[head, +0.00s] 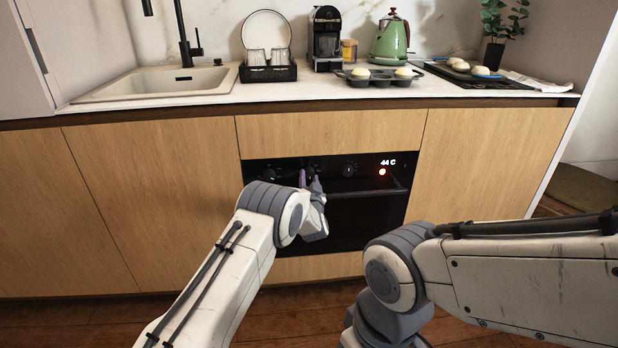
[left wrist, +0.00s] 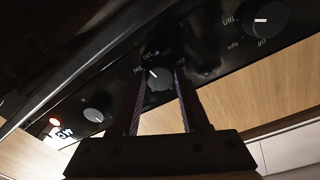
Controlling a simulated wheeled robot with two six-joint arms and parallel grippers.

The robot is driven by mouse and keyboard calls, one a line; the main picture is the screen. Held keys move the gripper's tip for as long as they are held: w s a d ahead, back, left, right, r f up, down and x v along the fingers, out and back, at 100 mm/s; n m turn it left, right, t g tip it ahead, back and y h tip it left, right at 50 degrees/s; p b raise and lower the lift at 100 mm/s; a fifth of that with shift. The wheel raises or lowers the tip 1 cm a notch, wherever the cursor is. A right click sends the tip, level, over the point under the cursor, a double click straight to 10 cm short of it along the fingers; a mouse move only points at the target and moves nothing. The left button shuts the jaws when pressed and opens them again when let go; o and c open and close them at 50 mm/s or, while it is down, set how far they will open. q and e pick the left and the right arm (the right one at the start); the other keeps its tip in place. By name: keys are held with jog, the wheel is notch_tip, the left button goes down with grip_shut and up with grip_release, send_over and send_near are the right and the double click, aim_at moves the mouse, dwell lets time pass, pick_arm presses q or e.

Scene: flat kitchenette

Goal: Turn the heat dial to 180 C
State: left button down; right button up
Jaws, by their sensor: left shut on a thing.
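The black oven (head: 365,222) is under the counter, its lit display (head: 388,162) reading 44 C. My left gripper (head: 311,181) is at its control panel, at the middle knob. In the left wrist view the heat dial (left wrist: 160,79), a round grey knob, sits between the fingers of the left gripper (left wrist: 157,88), which is shut on it. Its white pointer mark shows toward the upper left; the small printed numbers around it are too blurred to read surely. My right gripper is out of view; only its arm shows at lower right.
Another knob (left wrist: 268,20) with fan and off labels is on one side of the dial, and a third knob (left wrist: 95,115) on the other. A red light (head: 382,171) glows below the display. The oven handle (head: 365,193) runs below the panel. A muffin tin (head: 376,78) stands on the counter.

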pick_arm(q)
jog(key=shift+f+m, duration=0.15)
jog(key=shift+m, duration=0.85)
jog(key=shift+c, duration=2)
grip_release()
jog(key=s+d+p, duration=0.1)
jog(key=s+p, duration=0.1)
jog(key=s, duration=0.8)
jog(key=shift+s+d+p, duration=0.2)
jog(key=shift+s+p, duration=0.05)
jog(key=shift+p, duration=0.1)
